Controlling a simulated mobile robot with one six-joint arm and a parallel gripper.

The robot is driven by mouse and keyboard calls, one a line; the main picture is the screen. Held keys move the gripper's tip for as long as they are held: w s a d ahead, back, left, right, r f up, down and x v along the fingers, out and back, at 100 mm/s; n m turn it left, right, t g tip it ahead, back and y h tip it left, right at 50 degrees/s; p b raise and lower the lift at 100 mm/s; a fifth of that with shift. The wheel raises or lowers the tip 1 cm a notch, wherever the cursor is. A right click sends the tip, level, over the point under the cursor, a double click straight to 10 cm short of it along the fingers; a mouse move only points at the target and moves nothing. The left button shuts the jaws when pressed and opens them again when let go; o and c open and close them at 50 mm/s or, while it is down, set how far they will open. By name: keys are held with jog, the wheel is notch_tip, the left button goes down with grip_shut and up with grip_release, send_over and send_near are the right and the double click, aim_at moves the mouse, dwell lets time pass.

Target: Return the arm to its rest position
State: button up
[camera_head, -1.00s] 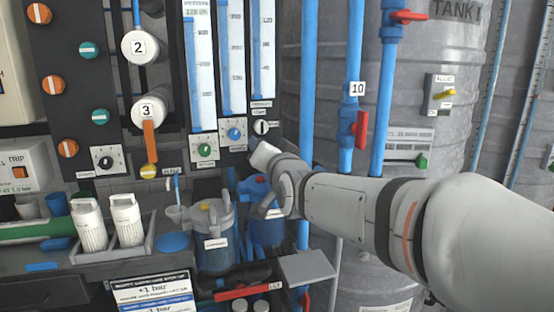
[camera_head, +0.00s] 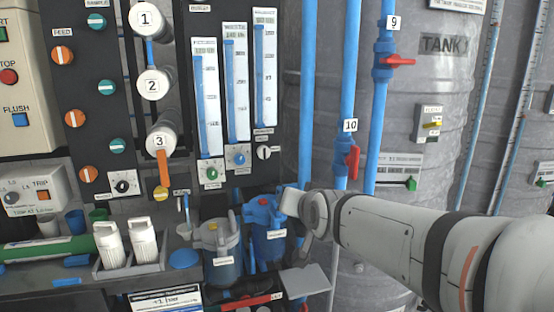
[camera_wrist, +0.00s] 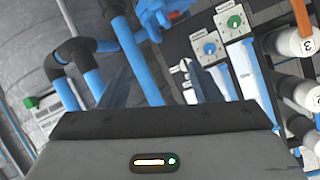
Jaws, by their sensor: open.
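My arm comes in from the right in the head view, and my gripper (camera_head: 290,203) is at its left end, beside the top of a blue filter housing (camera_head: 266,228). In that view the gripper is small and its fingers are hard to make out. In the wrist view my gripper (camera_wrist: 163,82) shows two dark fingers spread apart with nothing between them. Past the fingers are blue pipes and the panel with a green knob (camera_wrist: 234,21) and a blue knob (camera_wrist: 209,48).
Blue vertical pipes with red-handled valves (camera_head: 352,162) stand behind my arm, in front of the grey tank (camera_head: 440,90). A clear housing (camera_head: 221,252) stands left of the blue one. White bottles (camera_head: 144,243) sit in a grey tray farther left. Numbered white cylinders (camera_head: 153,84) hang above.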

jog(key=s+d+r+n+g+h+p, duration=0.1)
jog(key=s+d+r+g+p, duration=0.1)
jog(key=s+d+g+p, duration=0.3)
jog(key=s+d+r+g+h+p, duration=0.2)
jog(key=s+d+g+p, duration=0.3)
jog(key=s+p, duration=0.8)
jog(key=s, duration=0.4)
jog(key=shift+s+d+n, duration=0.15)
jog(key=shift+d+n, duration=0.1)
jog(key=shift+n, duration=0.15)
